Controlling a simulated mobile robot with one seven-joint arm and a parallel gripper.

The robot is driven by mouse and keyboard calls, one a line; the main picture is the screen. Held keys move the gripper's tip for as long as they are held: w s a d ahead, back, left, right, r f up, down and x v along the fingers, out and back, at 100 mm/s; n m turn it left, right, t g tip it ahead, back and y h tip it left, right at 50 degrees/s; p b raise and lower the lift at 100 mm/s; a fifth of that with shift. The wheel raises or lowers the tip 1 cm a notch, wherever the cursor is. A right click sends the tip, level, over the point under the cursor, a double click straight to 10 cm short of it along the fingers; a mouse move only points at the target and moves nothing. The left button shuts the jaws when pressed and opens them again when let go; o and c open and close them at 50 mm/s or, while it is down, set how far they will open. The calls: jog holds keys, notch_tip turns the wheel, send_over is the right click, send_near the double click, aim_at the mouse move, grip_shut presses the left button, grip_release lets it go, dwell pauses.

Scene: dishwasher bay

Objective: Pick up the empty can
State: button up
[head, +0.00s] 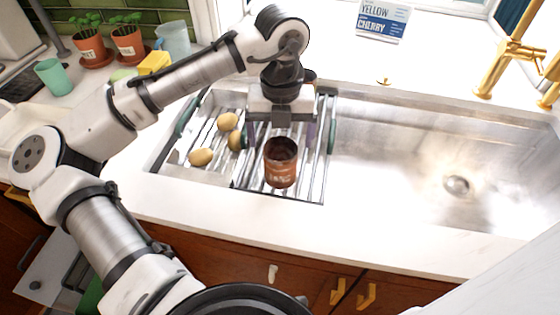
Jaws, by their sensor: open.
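The empty can (281,170), rusty brown with an open dark top, stands upright on the metal drying rack (215,160) over the left part of the sink. My gripper (281,134) points down just above and behind the can in the head view. Its jaws are open and spread to either side, with nothing seen between them. The can's lower front is in plain view. I cannot tell how far the fingertips are from its rim.
Several potatoes (202,157) lie on the rack left of the can. The steel sink basin (400,150) to the right is empty, with a brass tap (512,60) behind. Potted plants (130,42), a green cup (53,77) and a yellow sponge (154,63) stand at back left.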

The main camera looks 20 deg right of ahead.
aim_at(280, 162)
notch_tip(280, 162, down, 2)
jog(key=f, duration=0.1)
jog(key=f+p, duration=0.1)
jog(key=f, duration=0.2)
jog(key=shift+s+a+f, duration=0.25)
jog(key=shift+s, duration=0.15)
jog(key=shift+f, duration=0.5)
jog(key=c, duration=1.1)
jog(key=shift+o, duration=0.2)
jog(key=shift+r, duration=0.1)
